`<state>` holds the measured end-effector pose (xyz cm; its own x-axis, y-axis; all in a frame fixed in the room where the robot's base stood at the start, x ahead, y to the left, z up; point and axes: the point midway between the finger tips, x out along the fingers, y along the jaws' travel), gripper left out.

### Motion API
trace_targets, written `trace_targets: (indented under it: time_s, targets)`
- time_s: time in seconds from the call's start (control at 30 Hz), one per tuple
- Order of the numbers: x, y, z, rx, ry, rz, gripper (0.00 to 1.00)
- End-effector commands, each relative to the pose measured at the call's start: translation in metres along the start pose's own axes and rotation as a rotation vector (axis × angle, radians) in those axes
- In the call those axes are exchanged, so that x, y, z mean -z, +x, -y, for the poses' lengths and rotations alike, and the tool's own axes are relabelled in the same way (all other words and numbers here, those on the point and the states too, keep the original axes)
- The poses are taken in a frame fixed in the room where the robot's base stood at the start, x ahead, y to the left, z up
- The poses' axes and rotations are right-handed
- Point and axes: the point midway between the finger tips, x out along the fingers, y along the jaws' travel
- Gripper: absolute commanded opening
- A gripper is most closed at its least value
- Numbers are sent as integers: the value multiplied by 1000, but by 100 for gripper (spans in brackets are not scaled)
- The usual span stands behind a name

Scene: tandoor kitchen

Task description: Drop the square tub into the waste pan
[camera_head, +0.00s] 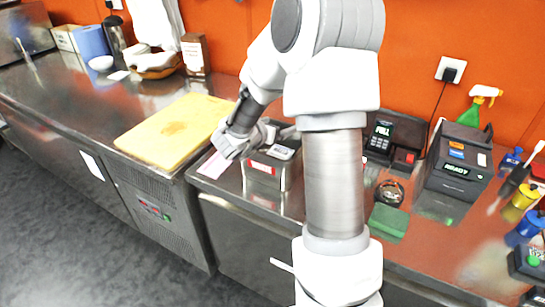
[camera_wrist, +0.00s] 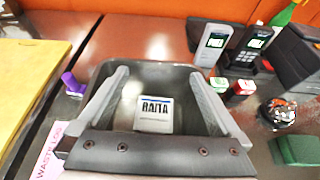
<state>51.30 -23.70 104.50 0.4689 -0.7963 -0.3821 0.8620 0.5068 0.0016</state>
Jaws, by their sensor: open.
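The square tub (camera_wrist: 155,114) is white with a dark "RAITA" label. In the wrist view it shows inside the outline of the waste pan, a deep steel pan (camera_wrist: 152,74), which also stands on the counter in the head view (camera_head: 291,178). My gripper (camera_wrist: 160,74) is open, its two fingers spread either side of the tub with gaps between. I cannot tell whether the tub rests on the pan's floor. In the head view my gripper is over the pan, and the arm hides part of the area.
A pink waste log sheet (camera_wrist: 48,155) lies left of the pan, near a yellow cutting board (camera_head: 172,130). A card terminal (camera_head: 381,137), black printer (camera_head: 458,165), green sponge (camera_head: 389,220) and glass dish (camera_head: 390,192) stand to the right.

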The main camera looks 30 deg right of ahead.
Motion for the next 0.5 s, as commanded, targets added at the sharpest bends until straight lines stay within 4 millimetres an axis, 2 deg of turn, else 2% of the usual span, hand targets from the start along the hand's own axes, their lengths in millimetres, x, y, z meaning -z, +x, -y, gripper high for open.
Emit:
trace_targets:
  time_s: [0.03,0.3,0.5]
  targets:
    - [0,-13,-1,-5,-2,3,100]
    - [-1,-76,-1,-5,0,3,100]
    - [-1,-110,-1,-3,1,3,100]
